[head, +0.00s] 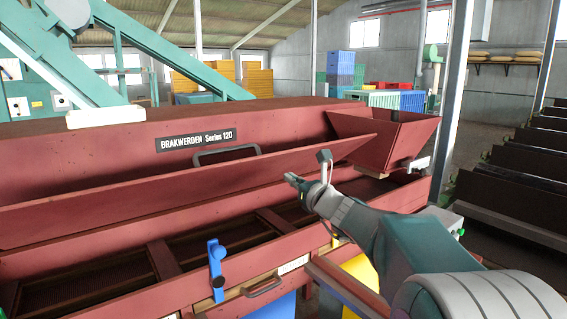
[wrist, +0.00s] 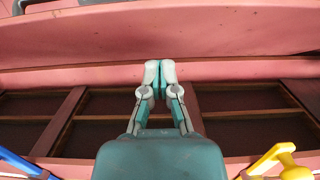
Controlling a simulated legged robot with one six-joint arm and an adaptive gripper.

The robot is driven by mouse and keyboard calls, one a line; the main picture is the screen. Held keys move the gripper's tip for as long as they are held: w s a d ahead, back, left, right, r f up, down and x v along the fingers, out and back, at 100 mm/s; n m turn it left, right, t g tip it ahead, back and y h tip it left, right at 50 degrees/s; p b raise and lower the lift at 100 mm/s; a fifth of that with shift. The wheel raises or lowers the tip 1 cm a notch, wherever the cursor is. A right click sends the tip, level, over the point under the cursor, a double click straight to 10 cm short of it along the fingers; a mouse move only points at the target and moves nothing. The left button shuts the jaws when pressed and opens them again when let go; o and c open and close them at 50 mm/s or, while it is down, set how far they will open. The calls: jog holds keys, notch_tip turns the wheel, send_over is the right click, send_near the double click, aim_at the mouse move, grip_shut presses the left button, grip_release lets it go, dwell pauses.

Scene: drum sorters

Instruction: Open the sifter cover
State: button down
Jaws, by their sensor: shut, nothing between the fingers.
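The red sifter machine (head: 120,150) spans the left of the head view. A long red panel (head: 180,190), which looks like the sifter cover, slants outward below the label, with a grey handle (head: 227,153) showing just above its upper edge. Dark screen sections (head: 90,278) are exposed below it. They also show in the wrist view (wrist: 105,105), under a red panel edge (wrist: 230,68). My gripper (head: 291,179) is in front of the panel's right part, fingers together and empty. Its fingertips (wrist: 160,65) point at that edge; I cannot tell whether they touch.
A lower handle (head: 263,287) and a blue lever (head: 216,270) sit on the machine's front. A yellow lever (wrist: 275,158) is at the wrist view's lower right. A red hopper (head: 385,140) stands right of the panel. Dark stepped conveyors (head: 515,185) line the right.

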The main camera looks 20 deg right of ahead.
aim_at(279, 155)
jog(key=w+r, duration=0.1)
jog(key=w+a+r, duration=0.1)
jog(key=w+r, duration=0.1)
jog(key=shift+w+r, duration=0.15)
jog(key=shift+r, duration=0.1)
jog(key=shift+w+a+r, duration=0.15)
jog(key=shift+w+r, duration=0.15)
jog(key=shift+r, duration=0.2)
jog(key=w+a+r, duration=0.3)
jog(key=w+r, duration=0.6)
jog(key=w, duration=0.2)
jog(key=shift+a+r, duration=0.25)
jog(key=shift+a, duration=0.05)
dwell(0.5)
